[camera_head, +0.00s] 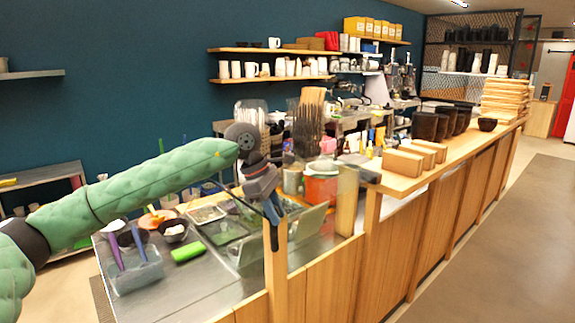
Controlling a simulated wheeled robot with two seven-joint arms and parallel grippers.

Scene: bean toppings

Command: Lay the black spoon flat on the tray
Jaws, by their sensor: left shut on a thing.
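My left gripper (271,213) reaches in from the left on my green padded arm and points down over the counter's front edge. It is shut on a thin dark thing (274,238) that hangs below the fingertips and looks like the black spoon. Most of the spoon is hidden or too small to make out. A clear bluish tray (137,278) stands on the metal counter at the left front, with a purple and a blue utensil leaning in it. I cannot tell whether this is the task's tray. My right gripper is not in view.
Topping bins (222,231) sit in the counter behind and left of the gripper. A wooden post (277,280) stands just below the gripper.

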